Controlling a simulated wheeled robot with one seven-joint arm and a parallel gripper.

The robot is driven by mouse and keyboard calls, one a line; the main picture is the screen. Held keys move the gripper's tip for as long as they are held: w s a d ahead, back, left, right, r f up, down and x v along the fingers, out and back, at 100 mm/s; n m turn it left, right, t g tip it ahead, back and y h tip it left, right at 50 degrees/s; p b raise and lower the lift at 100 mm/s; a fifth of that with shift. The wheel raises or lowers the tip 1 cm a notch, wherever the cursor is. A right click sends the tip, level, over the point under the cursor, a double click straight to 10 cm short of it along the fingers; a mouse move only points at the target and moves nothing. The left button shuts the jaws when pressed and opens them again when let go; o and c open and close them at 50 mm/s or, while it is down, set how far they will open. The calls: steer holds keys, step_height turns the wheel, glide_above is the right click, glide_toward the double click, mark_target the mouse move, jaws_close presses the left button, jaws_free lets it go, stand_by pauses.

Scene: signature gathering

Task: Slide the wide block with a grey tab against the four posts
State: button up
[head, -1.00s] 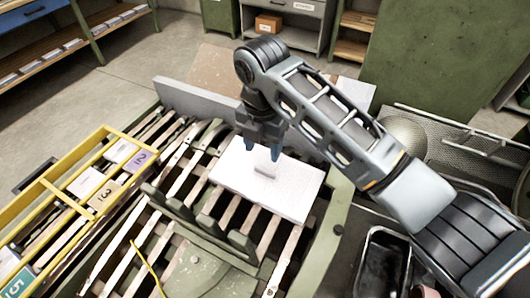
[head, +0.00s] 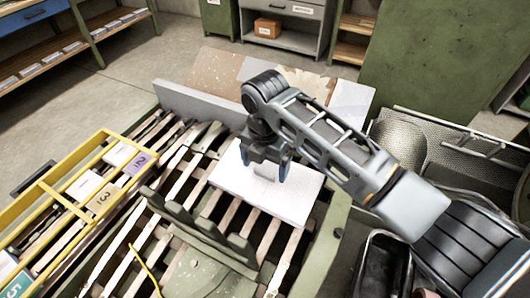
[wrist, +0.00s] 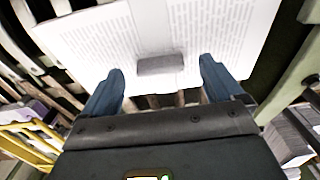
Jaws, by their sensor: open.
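The wide block (head: 300,204) is a flat white slab with printed lines on top. It lies on the slats of the green frame. Its small grey tab (head: 266,171) stands up near the middle and also shows in the wrist view (wrist: 160,64). My gripper (head: 264,168) is open above the block, fingers on either side of the tab. In the wrist view my gripper (wrist: 161,70) shows a gap between each finger and the tab. The green posts (head: 209,224) stand in a row off the block's lower-left edge, with bare slats between.
A yellow-framed tray (head: 50,190) with numbered blocks lies at the left. A grey upright plate (head: 200,103) runs behind the slats. A dark open bin (head: 383,265) and a mesh tray (head: 455,150) are at the right.

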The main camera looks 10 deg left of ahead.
steer(key=shift+f, duration=0.95)
steer(key=c, duration=1.6)
steer(key=shift+s+a, duration=0.1)
